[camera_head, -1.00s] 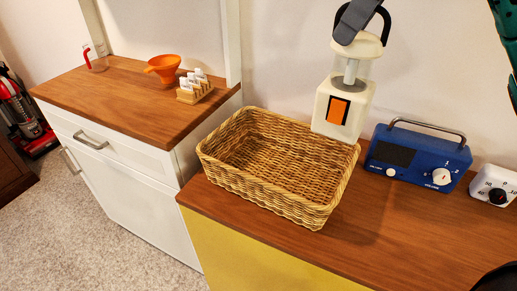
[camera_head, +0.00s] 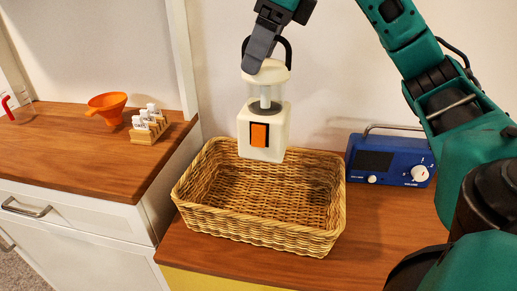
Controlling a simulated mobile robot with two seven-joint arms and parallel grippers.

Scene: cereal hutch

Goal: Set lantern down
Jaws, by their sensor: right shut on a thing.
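The lantern (camera_head: 265,115) is white with an orange panel, a clear middle section and a black handle. It hangs upright, its base level with the back rim of the wicker basket (camera_head: 258,232) and in front of it in the picture. I cannot tell how far above the basket it is. My right gripper (camera_head: 257,58) is shut on the lantern at its top by the handle. The fingertips partly hide the handle. The basket is empty and stands on the wooden top. My left gripper is not in view.
A blue radio (camera_head: 388,160) stands right of the basket, near my right arm. On the white cabinet at left are an orange funnel (camera_head: 107,106), a wooden rack with small white-capped bottles (camera_head: 149,127) and a red-handled jug (camera_head: 14,108). Wooden top (camera_head: 200,258) shows bare before the basket.

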